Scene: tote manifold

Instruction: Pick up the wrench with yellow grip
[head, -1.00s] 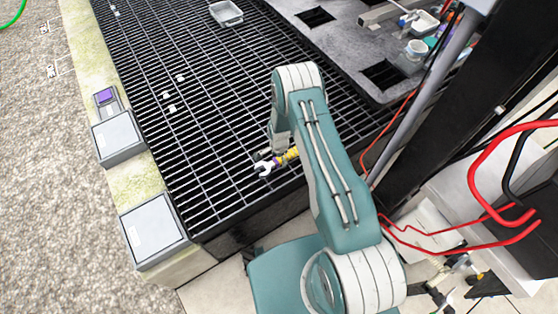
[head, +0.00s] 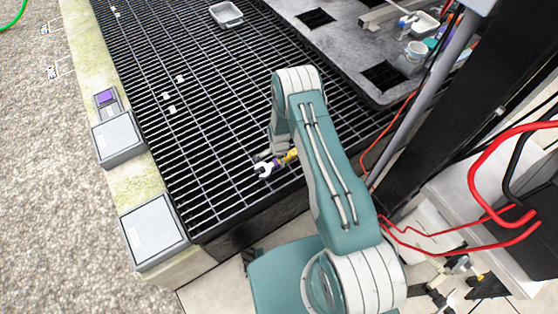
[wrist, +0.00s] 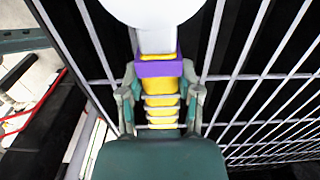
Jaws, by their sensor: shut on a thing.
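The wrench has a white jaw head, a purple band and a yellow ribbed grip. In the head view the wrench (head: 265,170) is over the near part of the black grating, its head pointing left; my arm hides part of its grip. In the wrist view the wrench's yellow grip (wrist: 160,103) runs between the two fingers of my gripper (wrist: 160,100), with the purple band just beyond the fingertips and the white head at the top edge. My gripper is shut on the grip. I cannot tell whether the wrench touches the grating.
The black grating (head: 215,120) is mostly open around the wrench. Several small white pieces (head: 171,109) lie on it to the left. A grey tray (head: 226,14) is at the back. A dark plate with square holes (head: 345,50) is at the back right. Red cables (head: 480,180) hang at right.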

